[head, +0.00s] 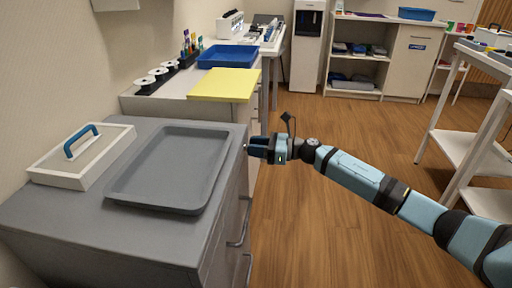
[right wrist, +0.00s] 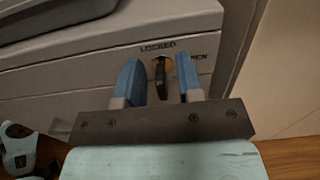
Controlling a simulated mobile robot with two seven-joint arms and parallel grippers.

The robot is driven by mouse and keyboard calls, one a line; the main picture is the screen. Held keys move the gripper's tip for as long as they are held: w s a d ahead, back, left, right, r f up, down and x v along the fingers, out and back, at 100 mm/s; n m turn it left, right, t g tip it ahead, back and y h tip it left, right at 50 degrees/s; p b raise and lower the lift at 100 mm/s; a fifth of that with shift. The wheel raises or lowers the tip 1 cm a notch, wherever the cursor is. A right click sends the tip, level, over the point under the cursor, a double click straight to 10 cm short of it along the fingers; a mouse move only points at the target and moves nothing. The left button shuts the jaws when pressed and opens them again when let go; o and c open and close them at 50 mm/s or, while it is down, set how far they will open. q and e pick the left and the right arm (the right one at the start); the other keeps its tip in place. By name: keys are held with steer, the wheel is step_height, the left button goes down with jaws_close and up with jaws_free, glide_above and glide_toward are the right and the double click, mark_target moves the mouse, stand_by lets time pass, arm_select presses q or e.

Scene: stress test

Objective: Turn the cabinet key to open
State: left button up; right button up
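The grey cabinet (head: 70,225) stands at the left in the head view. In the right wrist view its face (right wrist: 85,78) carries a dark key (right wrist: 160,76) in a brass-coloured lock. The key looks upright, below the word LOCKED; the word OPEN is at the right, partly covered by a finger. My right gripper (head: 251,147) is at the cabinet's right side. In the right wrist view its blue fingers (right wrist: 158,62) are open, one on each side of the key, with visible gaps. The key is hidden in the head view. My left gripper is not in view.
A grey tray (head: 170,170) and a white box lid with a blue handle (head: 82,155) lie on the cabinet top. Handles (head: 240,222) stick out below my right gripper. A counter with a yellow board (head: 224,85) stands behind.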

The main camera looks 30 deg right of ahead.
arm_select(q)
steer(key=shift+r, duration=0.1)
arm_select(e)
jaws_close()
